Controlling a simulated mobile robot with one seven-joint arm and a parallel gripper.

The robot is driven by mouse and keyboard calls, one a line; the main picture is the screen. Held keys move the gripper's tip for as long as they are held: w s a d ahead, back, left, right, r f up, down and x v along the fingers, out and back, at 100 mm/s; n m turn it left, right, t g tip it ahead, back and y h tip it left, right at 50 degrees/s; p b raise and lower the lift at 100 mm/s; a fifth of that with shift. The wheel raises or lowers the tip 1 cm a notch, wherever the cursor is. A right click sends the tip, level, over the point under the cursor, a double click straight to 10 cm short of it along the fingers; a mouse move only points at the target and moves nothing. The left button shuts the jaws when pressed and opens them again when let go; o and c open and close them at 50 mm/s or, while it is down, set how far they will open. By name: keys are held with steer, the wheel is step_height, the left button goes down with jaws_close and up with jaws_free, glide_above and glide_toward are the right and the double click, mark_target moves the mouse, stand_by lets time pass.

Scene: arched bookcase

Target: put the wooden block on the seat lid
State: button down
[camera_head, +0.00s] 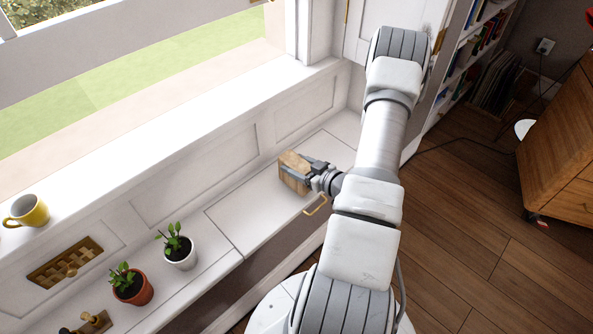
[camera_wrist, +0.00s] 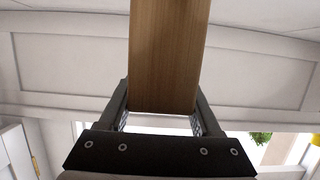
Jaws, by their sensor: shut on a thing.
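The wooden block (camera_head: 294,171) is between the fingers of my gripper (camera_head: 309,170) in the head view. In the wrist view the block (camera_wrist: 166,55) extends upward from between the two fingers of my gripper (camera_wrist: 162,112), which are shut on its sides. The white seat lid (camera_head: 255,212) is under the block in the head view. I cannot tell whether the block touches the lid or is held a little above it. A brass handle (camera_head: 317,207) is at the lid's front edge, just below the block in the picture.
A plant in a white pot (camera_head: 181,256), a plant in a terracotta pot (camera_head: 133,287) and a brass vent (camera_head: 65,263) are along the bench to the left. A yellow mug (camera_head: 27,212) stands on the windowsill. The lid between the white pot and the block is clear.

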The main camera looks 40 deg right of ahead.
steer(key=shift+f, duration=0.75)
steer(key=shift+f, duration=0.15)
steer(key=shift+c, duration=0.4)
jaws_free()
steer(key=shift+s+r, duration=0.15)
steer(key=shift+r, duration=0.1)
steer(key=p+v, duration=0.2)
steer(key=v, duration=0.9)
steer(key=shift+s, duration=0.35)
steer(key=shift+d, duration=0.15)
